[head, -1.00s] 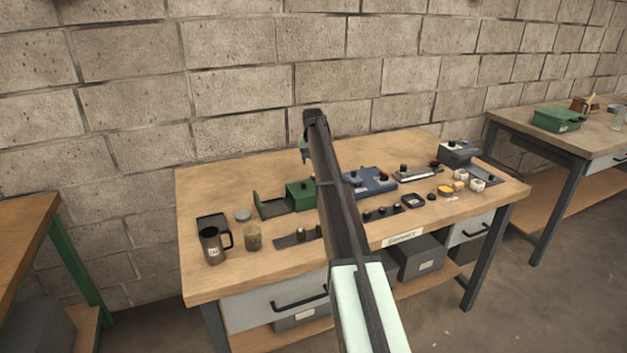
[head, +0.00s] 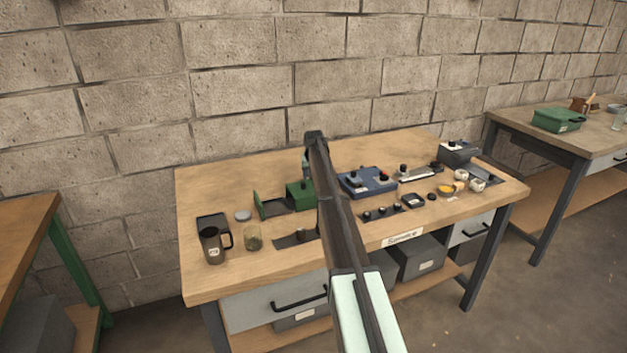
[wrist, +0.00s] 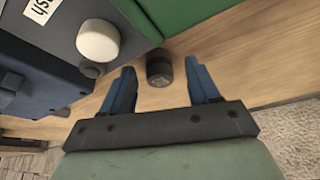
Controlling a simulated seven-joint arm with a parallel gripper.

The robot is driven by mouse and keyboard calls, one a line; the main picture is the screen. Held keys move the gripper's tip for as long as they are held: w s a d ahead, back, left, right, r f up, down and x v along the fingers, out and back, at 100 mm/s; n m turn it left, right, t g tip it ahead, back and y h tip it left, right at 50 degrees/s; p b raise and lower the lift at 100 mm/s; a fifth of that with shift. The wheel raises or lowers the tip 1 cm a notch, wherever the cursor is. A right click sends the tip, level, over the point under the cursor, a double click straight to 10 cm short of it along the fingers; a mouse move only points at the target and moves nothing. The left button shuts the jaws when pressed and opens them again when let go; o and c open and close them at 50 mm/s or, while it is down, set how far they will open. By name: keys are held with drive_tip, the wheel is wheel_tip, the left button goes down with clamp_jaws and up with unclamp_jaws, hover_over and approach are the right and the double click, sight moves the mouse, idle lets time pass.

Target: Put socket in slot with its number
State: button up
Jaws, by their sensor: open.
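A short dark cylinder, which looks like the socket (wrist: 159,69), stands on the wooden bench between the blue box and the green box. No number on it is readable. My gripper (wrist: 161,88) is open, with one blue finger on each side of the cylinder in the wrist view; I cannot tell whether they touch it. In the head view my gripper (head: 307,168) hangs behind the green box (head: 299,194), and my arm hides the cylinder. A dark strip (head: 368,218) with several small dark pieces lies near the front edge. Slot numbers are too small to read.
A dark mug (head: 212,247), a jar (head: 253,239) and a dark plate (head: 285,242) stand at the left. The back left of the bench is clear.

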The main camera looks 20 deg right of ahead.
drive_tip(key=shift+c, duration=0.2)
clamp_jaws()
idle(0.3)
drive_tip(key=shift+r, duration=0.1)
